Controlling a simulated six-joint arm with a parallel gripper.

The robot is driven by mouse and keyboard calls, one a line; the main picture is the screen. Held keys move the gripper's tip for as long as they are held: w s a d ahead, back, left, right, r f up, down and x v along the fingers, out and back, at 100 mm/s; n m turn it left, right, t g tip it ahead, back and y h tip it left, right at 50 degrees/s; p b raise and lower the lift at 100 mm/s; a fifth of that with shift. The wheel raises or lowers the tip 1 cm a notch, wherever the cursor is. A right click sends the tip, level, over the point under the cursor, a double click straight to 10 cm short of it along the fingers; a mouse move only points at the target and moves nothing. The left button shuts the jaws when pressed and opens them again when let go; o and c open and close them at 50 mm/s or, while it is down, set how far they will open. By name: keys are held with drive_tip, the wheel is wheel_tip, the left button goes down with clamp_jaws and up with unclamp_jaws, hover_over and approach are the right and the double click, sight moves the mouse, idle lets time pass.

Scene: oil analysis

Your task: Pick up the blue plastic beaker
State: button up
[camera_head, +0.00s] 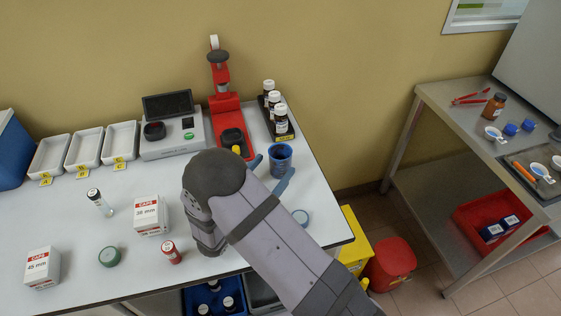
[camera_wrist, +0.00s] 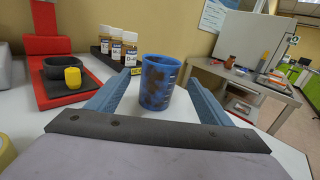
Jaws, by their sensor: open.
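The blue plastic beaker (camera_head: 281,160) stands upright near the right end of the white table in the head view. It has dark brown stains and shows in the wrist view (camera_wrist: 158,82) between the two blue fingers. My gripper (camera_head: 271,172) is open, with one finger on each side of the beaker. In the wrist view my gripper (camera_wrist: 155,92) shows a gap between each finger and the beaker. The arm hides part of the table in front of the beaker.
A red press (camera_head: 228,110) stands left of the beaker. A black rack (camera_head: 285,138) with several brown-glass bottles (camera_head: 281,119) stands behind it. A blue-grey lid (camera_head: 300,217) lies near the table's right edge. A metal side table (camera_head: 450,115) stands farther right.

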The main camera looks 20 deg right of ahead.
sight(275, 163)
drive_tip(key=shift+w+d+r+p, duration=0.2)
drive_tip(key=shift+w+d+p, duration=0.1)
drive_tip(key=shift+d+p, duration=0.05)
drive_tip(key=p+x, duration=0.1)
drive_tip(key=x, duration=0.2)
drive_tip(key=shift+r+p, duration=0.2)
drive_tip(key=shift+p, duration=0.1)
drive_tip(key=shift+w+d+f, duration=0.1)
drive_tip(key=shift+w+d, duration=0.35)
drive_tip(key=shift+w, duration=0.05)
drive_tip(key=shift+c, duration=0.2)
drive_tip(key=c, duration=1.1)
